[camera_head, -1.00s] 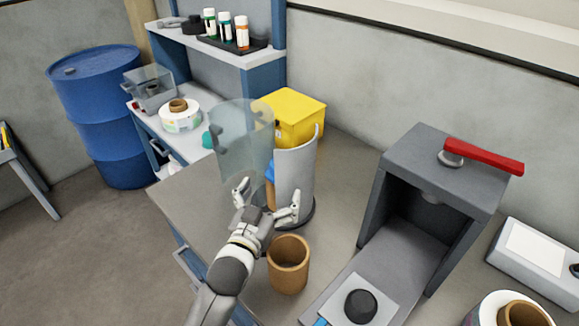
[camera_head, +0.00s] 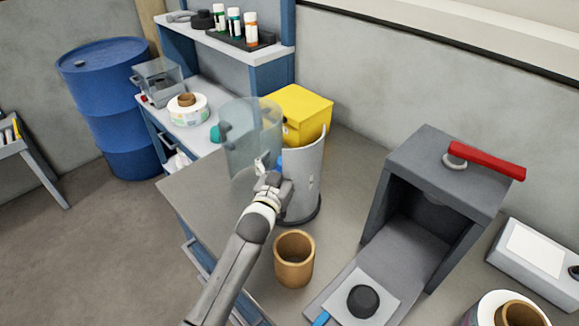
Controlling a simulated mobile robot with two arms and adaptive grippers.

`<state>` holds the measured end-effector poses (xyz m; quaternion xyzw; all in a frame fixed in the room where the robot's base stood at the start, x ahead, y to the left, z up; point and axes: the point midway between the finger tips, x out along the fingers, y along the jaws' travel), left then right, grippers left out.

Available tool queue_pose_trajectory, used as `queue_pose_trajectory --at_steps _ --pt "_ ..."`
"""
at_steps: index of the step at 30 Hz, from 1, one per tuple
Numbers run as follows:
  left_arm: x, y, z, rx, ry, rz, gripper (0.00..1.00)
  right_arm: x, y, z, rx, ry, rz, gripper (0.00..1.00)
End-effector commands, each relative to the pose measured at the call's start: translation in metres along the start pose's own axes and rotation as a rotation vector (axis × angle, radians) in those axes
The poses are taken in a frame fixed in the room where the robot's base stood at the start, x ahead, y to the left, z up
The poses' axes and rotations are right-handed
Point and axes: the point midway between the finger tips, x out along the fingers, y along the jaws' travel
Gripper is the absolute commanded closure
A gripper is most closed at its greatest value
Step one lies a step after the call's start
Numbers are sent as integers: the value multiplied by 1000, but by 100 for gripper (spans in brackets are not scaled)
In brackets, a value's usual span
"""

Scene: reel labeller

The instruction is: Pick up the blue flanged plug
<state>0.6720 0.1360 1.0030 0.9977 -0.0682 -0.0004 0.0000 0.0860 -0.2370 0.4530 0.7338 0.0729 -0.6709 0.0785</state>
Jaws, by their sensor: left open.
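A small patch of blue (camera_head: 280,163), which may be the blue flanged plug, shows inside the grey upright cylinder (camera_head: 305,180); most of it is hidden. The cylinder's clear curved door (camera_head: 243,135) stands swung out to the left. My left gripper (camera_head: 268,168) is at the cylinder's opening, in front of the blue patch. It is open, and its fingers are partly hidden by my own wrist. I cannot tell whether it touches the blue thing. My right gripper is not in view.
A brown cup-like tube (camera_head: 294,262) stands close beside my left arm. A yellow box (camera_head: 303,112) is behind the cylinder. A grey press with a red lever (camera_head: 485,162) stands to the right. Bare bench top (camera_head: 195,188) lies left of the cylinder.

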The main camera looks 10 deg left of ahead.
Motion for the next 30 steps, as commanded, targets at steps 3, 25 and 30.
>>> queue_pose_trajectory --at_steps 3,25,30 --pt "2 0 1 -1 -1 0 0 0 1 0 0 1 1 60" --pt "2 0 0 0 1 0 45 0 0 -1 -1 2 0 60" --pt "2 0 -8 1 4 0 46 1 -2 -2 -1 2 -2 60"
